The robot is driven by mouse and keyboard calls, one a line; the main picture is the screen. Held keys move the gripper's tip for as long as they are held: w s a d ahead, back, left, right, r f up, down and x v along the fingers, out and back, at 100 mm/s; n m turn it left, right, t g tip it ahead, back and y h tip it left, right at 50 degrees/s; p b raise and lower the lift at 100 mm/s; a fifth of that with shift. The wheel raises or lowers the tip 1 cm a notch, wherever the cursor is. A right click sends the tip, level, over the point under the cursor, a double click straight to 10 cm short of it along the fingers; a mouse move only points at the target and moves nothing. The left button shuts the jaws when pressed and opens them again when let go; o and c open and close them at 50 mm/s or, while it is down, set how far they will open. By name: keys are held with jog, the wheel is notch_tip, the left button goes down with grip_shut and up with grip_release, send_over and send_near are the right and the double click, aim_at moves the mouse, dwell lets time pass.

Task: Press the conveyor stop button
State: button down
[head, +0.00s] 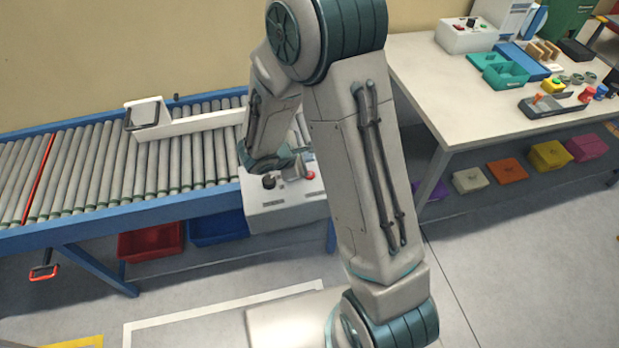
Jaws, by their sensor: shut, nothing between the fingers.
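A pale control box (285,207) sits at the right end of the roller conveyor (90,170). On its top are a red button (310,176), likely the stop button, and a dark knob (268,182) to its left. My arm reaches over from the right and its wrist comes down above the box. My gripper (293,173) is small in the head view, shut and empty, between the knob and the red button. It is very close to the box top. I cannot tell whether it touches anything; the fingertips are hard to make out.
A white angled tray (190,124) with a dark-edged piece lies on the rollers. A red bar crosses the rollers at left. Red (150,243) and blue (217,227) bins stand underneath. The white table (440,85) at right holds another control box (467,37) and several small parts.

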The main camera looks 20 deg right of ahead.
notch_tip(320, 180, down, 3)
jog(key=shift+f+b, duration=0.1)
jog(key=shift+b, duration=0.85)
jog(key=shift+f+b, duration=0.5)
jog(key=shift+b, duration=0.25)
jog(key=shift+f, duration=0.1)
dwell(0.5)
jog(key=shift+f+b, duration=0.35)
jog(key=shift+b, duration=0.35)
jog(key=shift+f+b, duration=0.35)
jog(key=shift+b, duration=0.15)
dwell(0.4)
jog(key=shift+r, duration=0.15)
jog(key=shift+r+p, duration=0.35)
jog(key=shift+r, duration=0.35)
